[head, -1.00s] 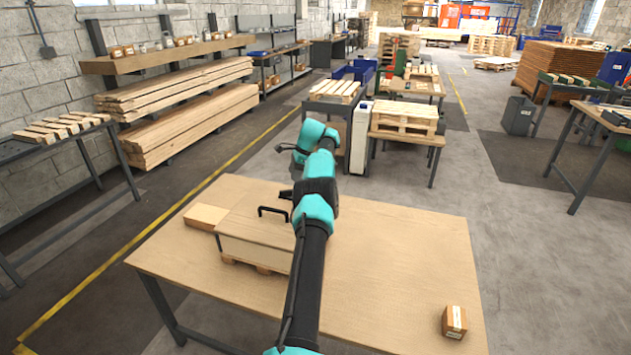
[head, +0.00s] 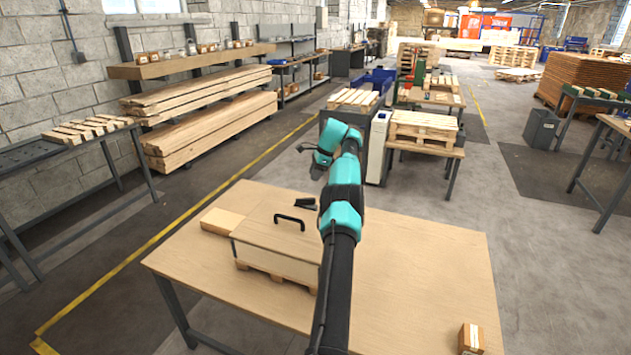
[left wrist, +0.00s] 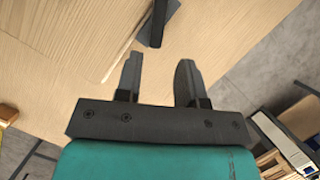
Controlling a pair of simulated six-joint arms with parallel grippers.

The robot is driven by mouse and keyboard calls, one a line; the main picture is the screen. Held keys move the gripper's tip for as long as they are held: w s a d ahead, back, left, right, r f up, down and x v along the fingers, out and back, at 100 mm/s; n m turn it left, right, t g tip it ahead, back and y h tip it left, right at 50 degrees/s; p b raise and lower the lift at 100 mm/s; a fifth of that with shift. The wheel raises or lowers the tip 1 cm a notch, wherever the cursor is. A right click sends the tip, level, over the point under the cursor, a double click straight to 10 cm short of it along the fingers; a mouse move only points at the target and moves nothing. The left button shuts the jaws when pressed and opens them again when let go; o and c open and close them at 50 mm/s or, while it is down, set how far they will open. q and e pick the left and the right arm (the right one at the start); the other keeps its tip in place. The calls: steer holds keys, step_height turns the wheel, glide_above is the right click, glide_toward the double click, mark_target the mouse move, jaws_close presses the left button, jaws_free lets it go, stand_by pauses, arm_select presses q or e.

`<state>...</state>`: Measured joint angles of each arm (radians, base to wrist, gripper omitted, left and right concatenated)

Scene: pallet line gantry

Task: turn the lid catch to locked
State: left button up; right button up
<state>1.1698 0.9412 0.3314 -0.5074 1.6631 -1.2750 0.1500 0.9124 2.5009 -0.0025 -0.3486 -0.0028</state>
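A wooden crate (head: 275,262) with a flat lid (head: 262,222) stands on the table. A black bar handle (head: 290,221) is on the lid. A small dark piece, apparently the catch (head: 305,204), shows near the lid's far edge, partly beside my left arm. I cannot tell its setting. In the left wrist view a dark bar (left wrist: 158,22), likely the catch, lies ahead of the fingertips, apart from them. My left gripper (left wrist: 157,66) is open with nothing between its fingers. In the head view its fingers are hard to make out. My right gripper is out of view.
The table (head: 420,270) is mostly clear right of my arm. A small carton (head: 470,338) sits near its right front corner. A flat light-wood block (head: 221,221) lies left of the crate. Behind the table stands a bench with pallets (head: 425,128).

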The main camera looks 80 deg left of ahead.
arm_select(q)
steer(key=shift+a+r+m, duration=0.15)
steer(key=shift+a+m, duration=0.05)
steer(key=shift+m, duration=0.5)
steer(key=c, duration=0.3)
steer(key=m, duration=0.1)
steer(key=m+y, duration=0.1)
steer(key=shift+s+a+m+t, duration=0.15)
steer(key=shift+m+t, duration=0.15)
steer(key=shift+m, duration=0.1)
steer(key=c, duration=0.3)
steer(key=shift+m, duration=0.7)
jaws_close()
steer(key=s+d+f+m+t+y, duration=0.1)
steer(key=s+d+m+t+y, duration=0.1)
steer(key=d+m, duration=0.9)
steer(key=shift+d+m+t+y, duration=0.3)
steer(key=shift+m+t+y, duration=0.3)
steer(key=shift+t, duration=0.5)
